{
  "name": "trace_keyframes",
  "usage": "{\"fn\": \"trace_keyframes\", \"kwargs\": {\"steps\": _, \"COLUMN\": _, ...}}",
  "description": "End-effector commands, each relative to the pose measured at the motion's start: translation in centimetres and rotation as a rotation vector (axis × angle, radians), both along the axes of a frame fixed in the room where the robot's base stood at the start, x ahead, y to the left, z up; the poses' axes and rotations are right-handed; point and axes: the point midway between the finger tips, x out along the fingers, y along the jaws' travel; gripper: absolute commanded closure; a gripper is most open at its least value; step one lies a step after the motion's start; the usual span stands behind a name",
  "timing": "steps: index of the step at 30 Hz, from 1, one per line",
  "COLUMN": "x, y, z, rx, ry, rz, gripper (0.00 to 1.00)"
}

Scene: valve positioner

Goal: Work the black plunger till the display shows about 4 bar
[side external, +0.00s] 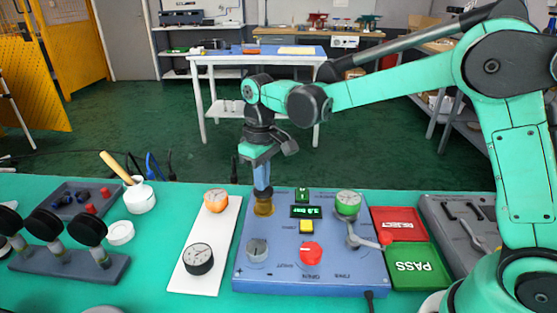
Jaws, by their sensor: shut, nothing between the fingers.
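The blue control box (283,274) stands on the green bench. Its small display (303,211) shows green characters, too small to read surely; they look like a low value, between 1 and 2. A brass-coloured collar (264,209) sits at the box's back left. My gripper (263,191) points straight down with its fingers shut and empty, right over this collar. The fingertips are at or just above it; I cannot tell if they touch. No black plunger shows clearly; the fingers may hide it at the collar.
The box also carries a yellow button (306,227), a red knob (311,252), a grey knob (257,250) and a green-topped part (347,203). A white plate (187,284) with gauges lies left. Red (398,215) and green (415,266) trays stand right.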

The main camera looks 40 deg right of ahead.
Motion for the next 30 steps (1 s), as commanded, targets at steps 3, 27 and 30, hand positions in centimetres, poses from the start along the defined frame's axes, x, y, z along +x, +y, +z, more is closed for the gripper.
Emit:
{"fn": "trace_keyframes", "kwargs": {"steps": 3, "x": 0.0, "y": 0.0, "z": -0.1, "rx": 0.001, "ry": -0.002, "rz": 0.000, "gripper": 1.00}}
{"fn": "trace_keyframes", "kwargs": {"steps": 27, "x": 0.0, "y": 0.0, "z": 2.9, "rx": 0.000, "ry": 0.000, "rz": 0.000, "gripper": 1.00}}
{"fn": "trace_keyframes", "kwargs": {"steps": 30, "x": 0.0, "y": 0.0, "z": 2.9, "rx": 0.000, "ry": 0.000, "rz": 0.000, "gripper": 1.00}}
